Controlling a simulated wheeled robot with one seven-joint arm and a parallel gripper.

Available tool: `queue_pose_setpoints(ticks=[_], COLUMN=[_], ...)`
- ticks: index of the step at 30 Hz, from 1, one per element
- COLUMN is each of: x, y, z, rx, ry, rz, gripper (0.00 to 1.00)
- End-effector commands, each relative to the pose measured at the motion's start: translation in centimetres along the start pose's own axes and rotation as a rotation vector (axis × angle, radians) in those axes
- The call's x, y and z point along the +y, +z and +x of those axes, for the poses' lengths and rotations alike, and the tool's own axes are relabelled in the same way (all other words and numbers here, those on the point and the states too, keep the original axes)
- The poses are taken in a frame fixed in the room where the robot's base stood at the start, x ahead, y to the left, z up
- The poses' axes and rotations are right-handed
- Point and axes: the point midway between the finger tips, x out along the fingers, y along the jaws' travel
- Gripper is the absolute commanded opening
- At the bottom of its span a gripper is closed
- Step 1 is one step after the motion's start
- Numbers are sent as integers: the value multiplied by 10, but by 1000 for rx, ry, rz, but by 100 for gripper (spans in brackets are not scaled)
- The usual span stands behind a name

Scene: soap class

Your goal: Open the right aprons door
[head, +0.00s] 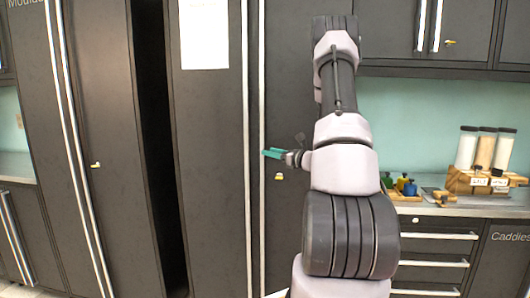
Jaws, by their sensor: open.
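A tall dark cabinet stands in the middle of the head view. Its left door (212,150) carries a white sheet of paper and a long pale bar handle (245,110). The right door (285,80) has its own long bar handle (262,60) and a small yellow latch or key (279,176); it looks closed. No aprons label is readable, and my arm hides much of this door. My gripper (270,153), with teal fingertips, is open and points left at the right door's handle, overlapping it in the picture. I cannot tell whether it touches.
A dark vertical gap (160,150) shows left of the middle cabinet, beside the tall moulds cabinet (105,100). Drawers (435,245) lie below, wall cupboards (440,45) above.

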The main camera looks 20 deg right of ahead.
Motion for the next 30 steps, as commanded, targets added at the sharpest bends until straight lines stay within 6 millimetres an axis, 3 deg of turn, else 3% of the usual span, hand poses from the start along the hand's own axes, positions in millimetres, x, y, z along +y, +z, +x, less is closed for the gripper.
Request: queue_pose_setpoints(ticks=[6,17,18,21,22,30], x=[0,0,0,0,0,0], y=[0,0,0,0,0,0], z=[28,36,36,35,35,35], rx=[1,0,0,0,0,0], ry=[1,1,1,1,1,1], rz=[-1,0,0,0,0,0], gripper=[47,47,43,5,0,0])
